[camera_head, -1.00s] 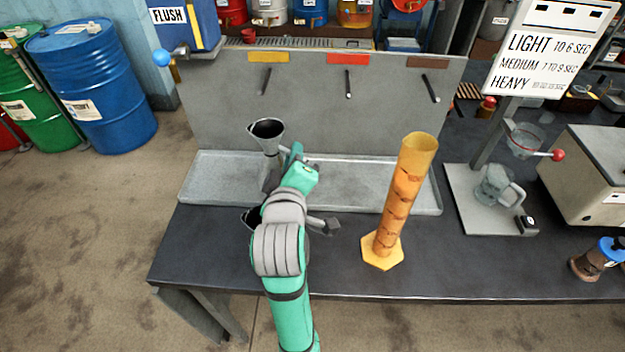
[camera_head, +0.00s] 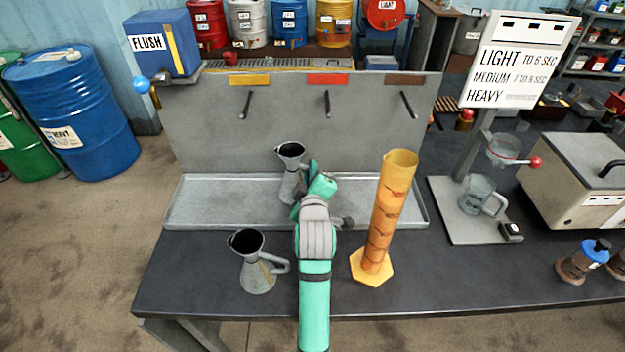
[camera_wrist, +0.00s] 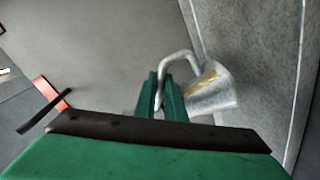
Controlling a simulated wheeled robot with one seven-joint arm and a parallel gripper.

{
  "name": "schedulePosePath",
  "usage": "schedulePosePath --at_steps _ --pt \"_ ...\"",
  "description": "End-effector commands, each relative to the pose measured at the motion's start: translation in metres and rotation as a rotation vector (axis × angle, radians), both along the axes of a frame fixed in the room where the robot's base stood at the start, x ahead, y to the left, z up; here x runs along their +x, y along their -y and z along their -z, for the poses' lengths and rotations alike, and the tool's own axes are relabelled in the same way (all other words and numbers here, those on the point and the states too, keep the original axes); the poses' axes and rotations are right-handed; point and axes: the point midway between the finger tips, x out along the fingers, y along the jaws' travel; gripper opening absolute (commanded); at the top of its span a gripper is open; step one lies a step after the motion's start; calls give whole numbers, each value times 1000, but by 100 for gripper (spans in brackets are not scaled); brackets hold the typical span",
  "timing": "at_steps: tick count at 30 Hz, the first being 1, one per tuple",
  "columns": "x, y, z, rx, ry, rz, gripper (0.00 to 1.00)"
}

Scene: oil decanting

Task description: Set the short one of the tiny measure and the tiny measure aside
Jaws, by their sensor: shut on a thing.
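One small grey metal measure with a dark funnel mouth (camera_head: 290,160) is upright over the grey tray, behind my gripper (camera_head: 308,192). My gripper is shut on this measure's handle; the wrist view shows the green fingers (camera_wrist: 160,98) on the looped handle and the grey body of the measure (camera_wrist: 212,92) with a tan band. Whether its base touches the tray is hidden by my arm. A second small grey measure (camera_head: 254,268) stands upright on the dark bench at the front left, its handle to the right. I cannot tell for sure which one is shorter.
A tall orange graduated cylinder (camera_head: 388,220) stands close to the right of my arm. The grey tray (camera_head: 215,212) has free room at its left. A stand with a glass mug (camera_head: 480,195) and a white box (camera_head: 585,180) are farther right.

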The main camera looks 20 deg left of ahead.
Motion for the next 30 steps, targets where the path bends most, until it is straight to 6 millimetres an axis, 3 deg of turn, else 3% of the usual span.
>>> schedulePosePath --at_steps 7,20,21,23,30 --pt "5 2 32 1 -3 1 0" --pt "5 2 38 1 0 2 0" --pt "5 2 39 0 -1 2 12" --pt "5 2 39 1 -1 1 26" --pt "5 1 39 1 -1 1 28"
